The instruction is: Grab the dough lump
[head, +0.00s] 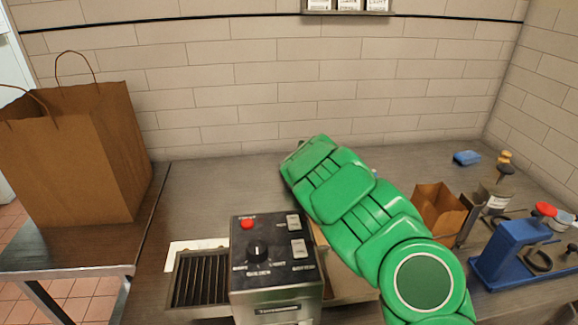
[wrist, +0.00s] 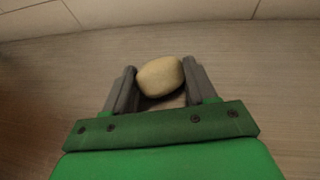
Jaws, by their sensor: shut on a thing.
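The dough lump (wrist: 160,76) is a pale, rounded piece in the wrist view. My gripper (wrist: 161,85) has a grey finger on each side of it and is shut on it. The counter surface (wrist: 240,70) shows behind and around the lump; I cannot tell whether the lump touches it. In the head view my green arm reaches toward the back of the counter and hides the gripper and the lump.
A metal machine with a knob and switches (head: 275,262) stands at the front centre. A large paper bag (head: 85,150) is at left. A small paper bag (head: 437,212), a blue device (head: 515,255) and a blue sponge (head: 466,158) are at right. The counter's back left (head: 225,185) is clear.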

